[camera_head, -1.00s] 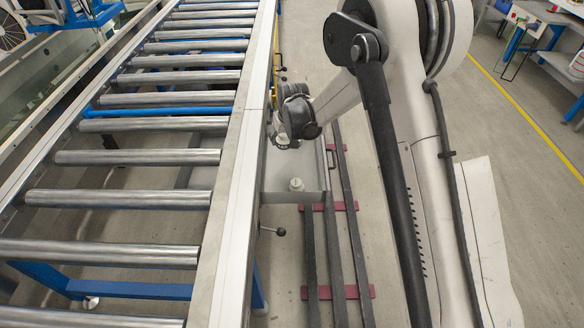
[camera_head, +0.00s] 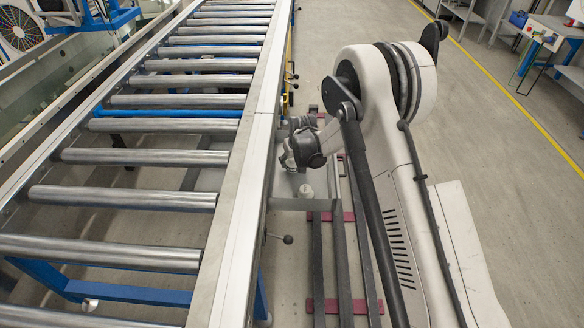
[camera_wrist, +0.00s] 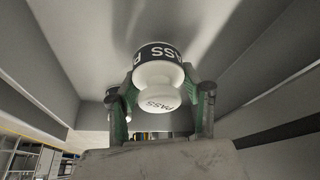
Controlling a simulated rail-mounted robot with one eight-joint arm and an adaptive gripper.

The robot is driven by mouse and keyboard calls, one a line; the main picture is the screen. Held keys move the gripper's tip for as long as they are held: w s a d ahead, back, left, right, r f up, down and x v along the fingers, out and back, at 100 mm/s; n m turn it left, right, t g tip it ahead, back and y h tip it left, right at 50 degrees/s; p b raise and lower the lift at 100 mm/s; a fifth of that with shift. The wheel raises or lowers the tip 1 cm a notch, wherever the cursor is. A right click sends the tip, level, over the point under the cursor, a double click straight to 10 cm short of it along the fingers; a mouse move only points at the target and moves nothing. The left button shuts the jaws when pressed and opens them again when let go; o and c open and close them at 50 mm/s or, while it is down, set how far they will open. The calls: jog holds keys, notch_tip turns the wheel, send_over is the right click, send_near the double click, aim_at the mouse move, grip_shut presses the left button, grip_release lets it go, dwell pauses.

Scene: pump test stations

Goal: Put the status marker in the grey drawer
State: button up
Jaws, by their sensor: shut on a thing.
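The status marker (camera_wrist: 156,75) is a white, rounded, knob-like piece with a black band lettered PASS. In the wrist view, my gripper (camera_wrist: 160,92) is shut on it, with a green-padded finger on each side. In the head view, the end of my arm hangs over the grey drawer (camera_head: 288,201), beside the conveyor; the fingertips and held marker cannot be made out there.
The roller conveyor (camera_head: 150,157) with its pale side rail (camera_head: 236,200) runs along the left of the drawer. Dark floor rails (camera_head: 345,255) with red cross plates lie to its right. Open floor and workbenches (camera_head: 545,28) are farther right.

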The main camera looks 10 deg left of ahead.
jog(key=shift+f, duration=1.1)
jog(key=shift+f, duration=0.1)
jog(key=o, duration=1.2)
jog(key=shift+c, duration=0.2)
jog(key=p+v, duration=0.3)
jog(key=v, duration=0.9)
jog(key=shift+d+r, duration=0.1)
jog(key=shift+r, duration=0.1)
